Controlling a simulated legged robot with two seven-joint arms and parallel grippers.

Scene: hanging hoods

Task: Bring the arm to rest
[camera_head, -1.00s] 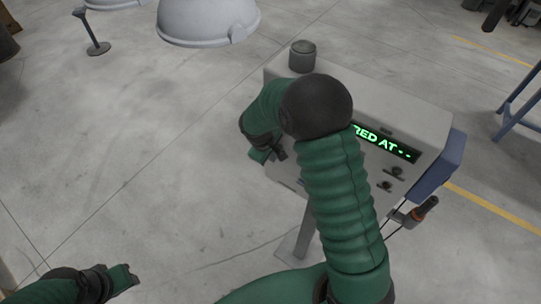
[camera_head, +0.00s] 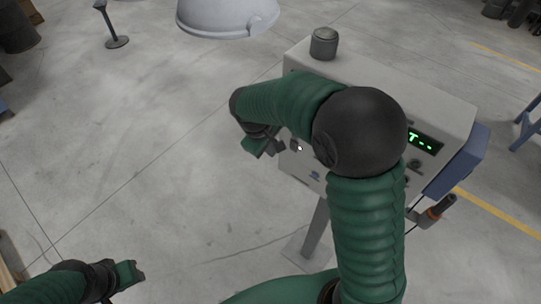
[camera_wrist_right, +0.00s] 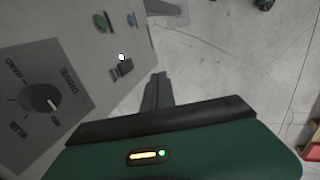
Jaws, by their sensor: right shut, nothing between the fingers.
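My right arm, in a green sleeve with a black elbow, bends across the front of a grey control box in the head view. My right gripper (camera_head: 276,146) hangs at the box's left side, shut and empty. In the right wrist view, its dark fingers (camera_wrist_right: 158,92) are together over bare floor, beside the panel. Whether they touch the box cannot be told. My left gripper (camera_head: 136,272) is low at the left over the floor, apart from everything; its jaws are too small to read.
The control box (camera_head: 440,98) stands on a post, with a green display (camera_head: 424,141) partly hidden by my elbow. The wrist view shows its selector knob (camera_wrist_right: 40,98). A pale hood (camera_head: 228,15) hangs at the top.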

